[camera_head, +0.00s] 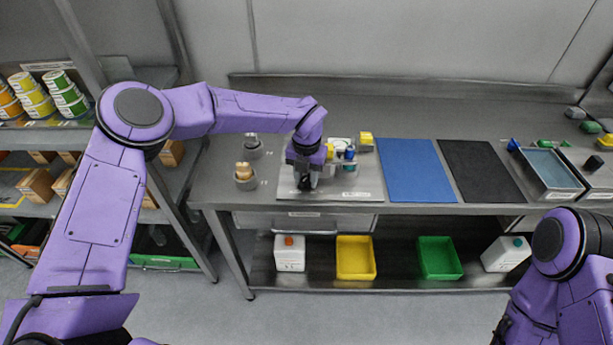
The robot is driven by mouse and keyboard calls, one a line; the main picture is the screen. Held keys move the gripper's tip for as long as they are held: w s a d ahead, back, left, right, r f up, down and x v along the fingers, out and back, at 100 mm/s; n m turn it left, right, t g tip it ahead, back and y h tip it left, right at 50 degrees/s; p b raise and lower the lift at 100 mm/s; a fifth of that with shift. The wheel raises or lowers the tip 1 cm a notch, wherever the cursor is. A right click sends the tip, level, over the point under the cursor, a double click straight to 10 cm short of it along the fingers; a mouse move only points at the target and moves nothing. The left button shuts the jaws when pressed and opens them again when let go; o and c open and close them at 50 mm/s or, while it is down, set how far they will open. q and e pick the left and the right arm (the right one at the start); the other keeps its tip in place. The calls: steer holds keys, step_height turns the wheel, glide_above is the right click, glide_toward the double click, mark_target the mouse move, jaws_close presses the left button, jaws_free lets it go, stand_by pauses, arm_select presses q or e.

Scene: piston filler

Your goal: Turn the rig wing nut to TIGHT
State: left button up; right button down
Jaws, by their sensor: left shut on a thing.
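The rig stands on a light grey base plate (355,186) on the steel bench, with small yellow, blue and white parts (348,156) showing at its right side. My left gripper (304,186) points down over the left front part of the plate. It is shut on a small dark thing low at its fingertips. The gripper covers most of that thing, and I cannot tell its shape or make out the wing nut or its TIGHT mark. My right arm comes in at the lower right, and its gripper is out of view.
A blue mat (417,170) and a black mat (480,171) lie right of the rig. A tray (548,172) stands farther right. Two round holders (246,183) stand left of the plate. Yellow (356,258) and green (439,258) bins sit on the lower shelf.

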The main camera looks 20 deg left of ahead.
mark_target(307, 179)
arm_select(q)
steer(key=o, duration=1)
steer(key=shift+o, duration=0.2)
step_height(307, 179, up, 10)
steer(key=b, duration=0.2)
steer(key=shift+r, duration=0.25)
